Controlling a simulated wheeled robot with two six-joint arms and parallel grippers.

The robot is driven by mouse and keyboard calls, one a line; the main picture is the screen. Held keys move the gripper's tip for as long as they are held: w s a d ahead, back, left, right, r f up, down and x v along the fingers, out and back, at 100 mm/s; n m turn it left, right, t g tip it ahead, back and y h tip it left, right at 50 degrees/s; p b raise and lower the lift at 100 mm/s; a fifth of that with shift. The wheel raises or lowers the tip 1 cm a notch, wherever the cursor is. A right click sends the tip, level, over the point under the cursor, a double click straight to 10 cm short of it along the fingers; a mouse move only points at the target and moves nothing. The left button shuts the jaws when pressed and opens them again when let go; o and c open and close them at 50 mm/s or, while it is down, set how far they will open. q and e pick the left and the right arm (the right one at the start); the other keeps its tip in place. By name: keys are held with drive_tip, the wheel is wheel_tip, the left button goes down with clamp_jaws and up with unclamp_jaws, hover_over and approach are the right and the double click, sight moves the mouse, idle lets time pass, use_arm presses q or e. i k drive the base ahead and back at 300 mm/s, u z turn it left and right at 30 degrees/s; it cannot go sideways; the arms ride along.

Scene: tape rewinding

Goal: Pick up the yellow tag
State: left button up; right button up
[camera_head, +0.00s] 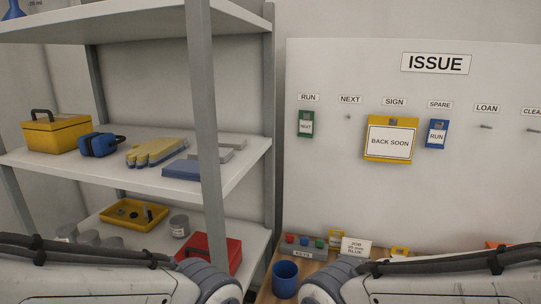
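A large yellow-framed tag (390,138) hangs on the board under the SIGN label; its white face reads BACK SOON. Two smaller yellow items are on the bench below: one yellow piece (336,238) beside the JOB card, and another yellow piece (400,252) further right, partly hidden by my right arm. I cannot tell which of these counts as the yellow tag. Only links of my arms show along the bottom edge. Neither gripper is in view, so their fingers and anything in them are hidden.
A green tag (305,124) and a blue tag (437,134) hang beside the yellow sign. On the bench stand a blue cup (285,280), a grey box with coloured buttons (303,246) and a white JOB card (356,247). A grey shelf post (203,130) rises at left.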

sight(334, 242)
drive_tip(key=z, duration=0.5)
drive_tip(key=k, duration=0.4)
drive_tip(key=u, duration=0.25)
drive_tip(key=i, duration=0.9)
drive_tip(key=z, duration=0.65)
